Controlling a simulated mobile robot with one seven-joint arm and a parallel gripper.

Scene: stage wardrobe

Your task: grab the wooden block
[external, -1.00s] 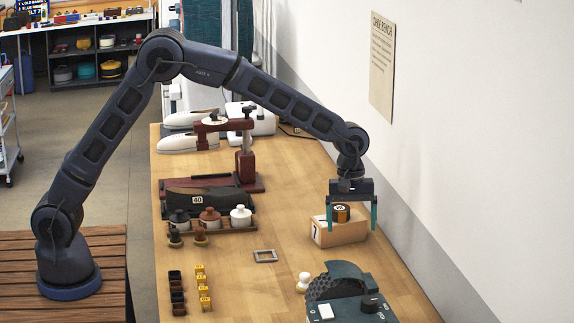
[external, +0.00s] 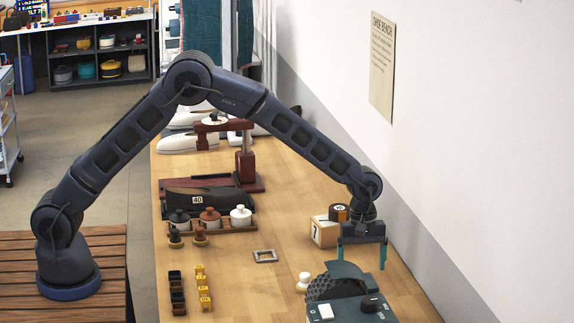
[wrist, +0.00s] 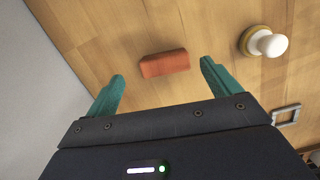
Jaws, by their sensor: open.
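A light wooden box-like block (external: 325,232) marked 7 stands on the bench in the external view, with a dark and amber tin (external: 339,212) on top. My gripper (external: 361,260) is on its near right side, apart from it, pointing down. The gripper is open and empty. In the wrist view, a small reddish-brown block (wrist: 165,63) lies on the bench just ahead of the open fingertips (wrist: 162,73), roughly between their lines. I cannot tell its material. It does not show in the external view, where the dark green machine may hide it.
A white knob with a gold base (wrist: 262,41) stands right of the reddish block. The dark green machine (external: 340,306) is close in front of my gripper. The wall (external: 470,170) runs along the right.

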